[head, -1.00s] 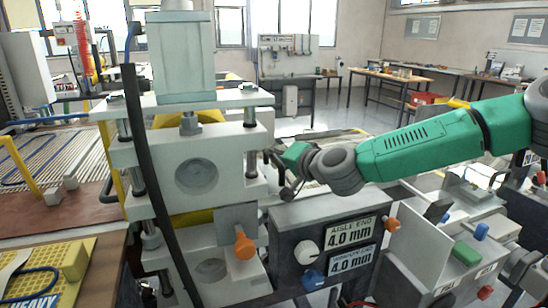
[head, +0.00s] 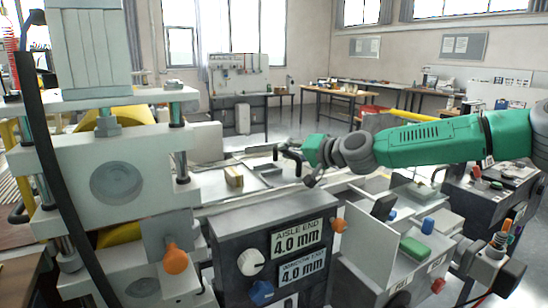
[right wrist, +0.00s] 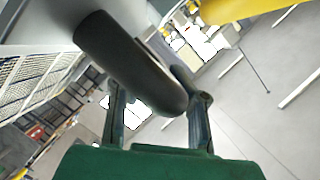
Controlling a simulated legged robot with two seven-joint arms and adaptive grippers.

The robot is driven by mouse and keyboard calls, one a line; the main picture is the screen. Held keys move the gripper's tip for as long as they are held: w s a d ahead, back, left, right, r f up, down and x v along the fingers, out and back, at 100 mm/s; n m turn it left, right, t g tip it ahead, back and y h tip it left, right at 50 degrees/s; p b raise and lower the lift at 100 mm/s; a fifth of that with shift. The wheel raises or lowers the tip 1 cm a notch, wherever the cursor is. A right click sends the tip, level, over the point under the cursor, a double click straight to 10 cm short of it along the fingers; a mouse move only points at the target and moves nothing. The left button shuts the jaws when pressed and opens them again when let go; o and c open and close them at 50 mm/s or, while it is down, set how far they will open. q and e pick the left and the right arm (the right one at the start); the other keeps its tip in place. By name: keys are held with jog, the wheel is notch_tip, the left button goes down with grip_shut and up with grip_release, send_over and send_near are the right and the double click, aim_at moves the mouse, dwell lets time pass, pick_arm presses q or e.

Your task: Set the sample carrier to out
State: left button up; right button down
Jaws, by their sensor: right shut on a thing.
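My right gripper (head: 292,158) is above and behind the grey control box, its green arm coming in from the right. In the right wrist view its two fingers (right wrist: 150,92) are closed around a thick dark rounded handle (right wrist: 122,58). In the head view only a small dark bar shows at the fingers. I cannot tell how the handle joins the sample carrier, and I cannot clearly identify the carrier itself. A flat metal bed (head: 262,190) with a small yellowish block (head: 234,177) lies to the left of the gripper. My left gripper is not in view.
The white roller press (head: 115,160) stands at the left with an orange knob (head: 175,260). The control box (head: 225,228) shows two 4.0 mm labels. A panel with green and blue buttons (head: 415,247) is at the lower right.

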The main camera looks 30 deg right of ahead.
jog(key=shift+s+d+f, duration=0.15)
jog(key=shift+d+f, duration=0.45)
jog(key=shift+d, duration=0.3)
jog(key=c, duration=1.6)
grip_release()
jog(key=shift+a, duration=0.1)
jog(key=shift+o, duration=0.3)
jog(key=shift+d+r, duration=0.1)
jog(key=shift+d, duration=0.45)
jog(key=v, duration=1.1)
jog(key=shift+s+r, duration=0.2)
jog(key=shift+s, duration=0.05)
jog(key=shift+a, duration=0.1)
